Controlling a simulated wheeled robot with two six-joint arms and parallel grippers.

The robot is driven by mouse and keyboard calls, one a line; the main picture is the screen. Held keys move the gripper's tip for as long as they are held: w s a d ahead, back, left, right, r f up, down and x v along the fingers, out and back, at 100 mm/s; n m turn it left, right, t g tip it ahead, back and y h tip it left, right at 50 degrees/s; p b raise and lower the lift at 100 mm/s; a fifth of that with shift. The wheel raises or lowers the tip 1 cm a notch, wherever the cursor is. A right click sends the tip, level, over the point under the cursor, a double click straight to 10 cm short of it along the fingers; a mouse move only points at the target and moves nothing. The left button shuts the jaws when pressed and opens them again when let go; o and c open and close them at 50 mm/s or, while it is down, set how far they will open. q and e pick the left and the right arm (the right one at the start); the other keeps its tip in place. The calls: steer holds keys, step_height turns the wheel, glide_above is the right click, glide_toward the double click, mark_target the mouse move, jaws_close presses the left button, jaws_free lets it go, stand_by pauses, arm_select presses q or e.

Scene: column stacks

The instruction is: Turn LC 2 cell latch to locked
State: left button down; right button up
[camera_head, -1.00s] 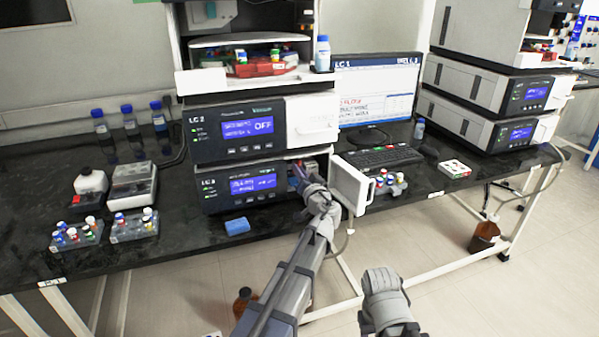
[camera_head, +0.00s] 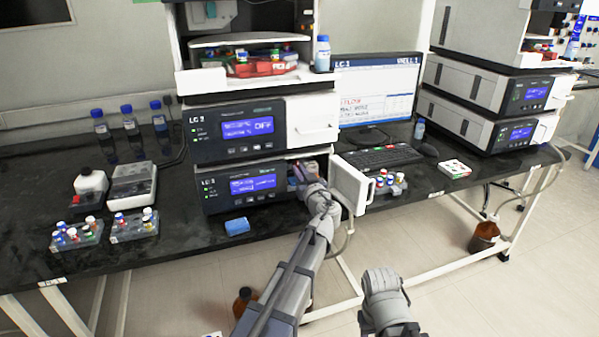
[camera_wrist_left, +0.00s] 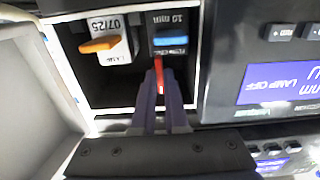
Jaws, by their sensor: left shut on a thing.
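My left gripper (camera_head: 300,174) reaches into the open bay at the right end of the lower LC unit (camera_head: 243,184). In the left wrist view the gripper (camera_wrist_left: 162,92) is shut on a red latch lever (camera_wrist_left: 159,74). The lever is in front of the flow cell block (camera_wrist_left: 171,42), which has a blue stripe and a "10 mm" label. The fingers hide the lever's lower end. A lamp block with an orange handle (camera_wrist_left: 100,45) sits beside the cell in the same bay. Only a grey part of my right arm shows at the bottom; its jaws do not show.
The open white bay door (camera_head: 350,185) stands right of my left wrist. Vials in a rack (camera_head: 390,182) and a keyboard (camera_head: 378,158) are beyond it. A blue sponge-like block (camera_head: 237,226) lies on the bench, left of my arm. The upper LC unit (camera_head: 236,129) is just above.

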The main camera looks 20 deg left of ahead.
stand_by(0.4)
arm_select(q)
steer(key=c, duration=0.9)
jaws_free()
steer(key=shift+c, duration=0.2)
steer(key=v, duration=0.7)
steer(key=shift+s+d, duration=0.25)
steer(key=shift+s, duration=0.1)
